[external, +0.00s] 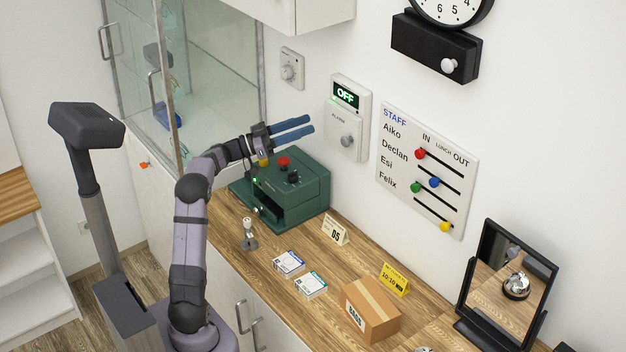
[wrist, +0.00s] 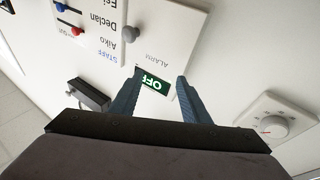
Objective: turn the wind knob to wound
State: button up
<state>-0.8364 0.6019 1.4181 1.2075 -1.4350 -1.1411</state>
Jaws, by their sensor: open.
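The wall clock (external: 452,8) is cut off by the top edge of the external view. Under it, a black box (external: 418,36) carries a round white knob (external: 449,65), which looks like the wind knob; no wound mark is readable. The black box also shows in the wrist view (wrist: 90,95), to the left of the fingers. My gripper (external: 312,125) is open and empty, its blue fingers pointing at the wall near the alarm panel (external: 348,118). In the wrist view, my gripper (wrist: 160,78) has the green OFF display (wrist: 153,80) between its fingers. It is well apart from the white knob.
A dial plate (external: 291,68) is on the wall left of the alarm panel. The staff board (external: 428,165) hangs right of it. A green machine (external: 300,180) stands below my gripper. The counter holds small boxes, a carton (external: 371,310) and a mirror (external: 505,285).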

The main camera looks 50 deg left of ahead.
jog(key=n+t+y+p, duration=0.1)
jog(key=n+y+p, duration=0.3)
jog(key=n+y, duration=0.4)
send_over(263, 162)
jog(key=s+d, duration=0.3)
jog(key=s, duration=0.1)
notch_tip(263, 162, down, 13)
jog(key=f+y, duration=0.1)
jog(key=f, duration=0.1)
jog(key=s+a+f+m+g+y, duration=0.1)
jog(key=f, duration=0.2)
jog(key=a+f+g+y, duration=0.1)
jog(key=f, duration=0.2)
jog(key=shift+s+a+f+m+y+b, duration=0.15)
jog(key=shift+s+f+m+y+b, duration=0.05)
jog(key=shift+s+m+y+b, duration=0.2)
jog(key=shift+m, duration=0.5)
jog(key=shift+w, duration=0.1)
